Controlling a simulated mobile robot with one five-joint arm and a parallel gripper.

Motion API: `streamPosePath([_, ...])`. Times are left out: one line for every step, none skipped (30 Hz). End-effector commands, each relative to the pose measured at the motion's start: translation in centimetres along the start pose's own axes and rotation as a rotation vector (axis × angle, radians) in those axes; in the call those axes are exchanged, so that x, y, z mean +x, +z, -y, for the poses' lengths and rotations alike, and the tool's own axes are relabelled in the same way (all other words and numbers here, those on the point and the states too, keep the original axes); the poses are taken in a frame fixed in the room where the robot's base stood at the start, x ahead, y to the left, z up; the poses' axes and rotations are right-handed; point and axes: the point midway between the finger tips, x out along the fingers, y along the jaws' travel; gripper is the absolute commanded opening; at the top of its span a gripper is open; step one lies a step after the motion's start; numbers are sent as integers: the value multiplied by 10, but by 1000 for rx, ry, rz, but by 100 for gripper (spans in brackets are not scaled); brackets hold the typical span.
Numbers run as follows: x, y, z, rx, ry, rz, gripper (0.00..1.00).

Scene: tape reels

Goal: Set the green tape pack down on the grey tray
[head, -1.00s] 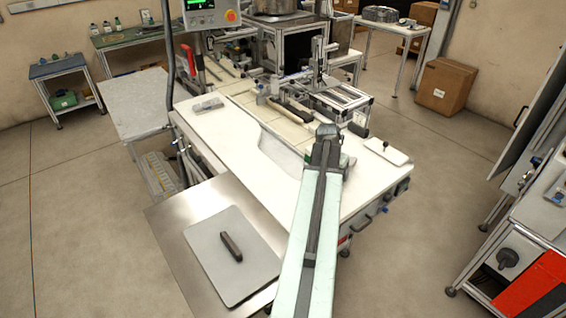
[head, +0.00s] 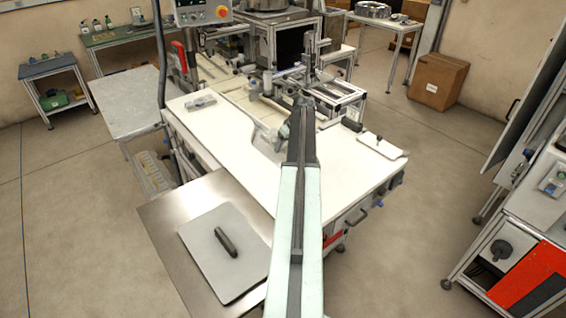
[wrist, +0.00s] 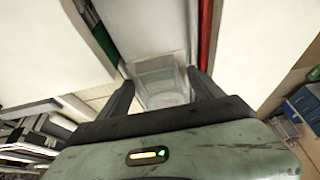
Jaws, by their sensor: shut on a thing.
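The grey tray (head: 200,255) is a flat, rounded plate at the lower left of the head view. A dark bar (head: 226,242) lies on it. My gripper (head: 292,122) is over the white worktop, beyond and to the right of the tray, and its tips are partly hidden by my arm. In the wrist view, my gripper (wrist: 163,88) is shut on a pale, see-through pack (wrist: 160,82) between its two dark fingers. I cannot make out green on this pack. A green strip (wrist: 104,38) shows farther off at the upper left.
The tray lies on a steel table (head: 165,220) joined to the white worktop (head: 225,130). A small grey block (head: 201,104) lies on the worktop's left, and a white plate (head: 378,146) on its right. Machine frames stand behind. The tray's surface is bare around the bar.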

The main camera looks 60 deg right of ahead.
Motion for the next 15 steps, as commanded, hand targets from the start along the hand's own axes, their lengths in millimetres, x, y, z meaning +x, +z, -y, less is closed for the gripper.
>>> streamPosePath([22, 9, 0, 0, 0, 0, 27])
streamPosePath([28, 12, 0, 0, 0, 0, 27])
streamPosePath([33, 14, 0, 0, 0, 0, 27])
streamPosePath([36, 15, 0, 0, 0, 0, 27])
streamPosePath([36, 15, 0, 0, 0, 0, 27])
streamPosePath([36, 14, 0, 1, 1, 0, 27])
streamPosePath([34, 14, 0, 1, 1, 0, 27])
streamPosePath([34, 14, 0, 1, 1, 0, 27])
streamPosePath([35, 14, 0, 1, 1, 0, 27])
streamPosePath([38, 15, 0, 0, 1, 0, 27])
streamPosePath([42, 17, 0, 1, 1, 0, 27])
streamPosePath([49, 20, 0, 1, 1, 0, 27])
streamPosePath([54, 22, 0, 0, 1, 0, 27])
streamPosePath([60, 24, 0, 0, 1, 0, 27])
streamPosePath([66, 27, 1, 0, 1, 0, 27])
